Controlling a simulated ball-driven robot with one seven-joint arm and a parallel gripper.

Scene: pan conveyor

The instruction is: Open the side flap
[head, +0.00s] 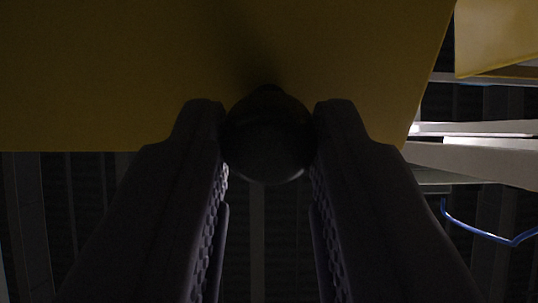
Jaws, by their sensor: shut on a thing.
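A dark round knob (268,140) sits in the middle of the head view, in front of a yellow panel (130,75) that looks like the side flap. The panel fills most of the upper part of the view, and its lower edge shows at the left. My gripper (268,128) comes up from the bottom of the view. Its two dark fingers are shut on the knob, one on each side. The joint between knob and panel is in shadow. The flap's hinge is out of view.
At the right stand a second yellow panel (497,38) and pale horizontal bars (478,156). A blue curved cable or wire (490,235) hangs below them. Behind and below the yellow panel is a dark area with faint vertical strips (28,220).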

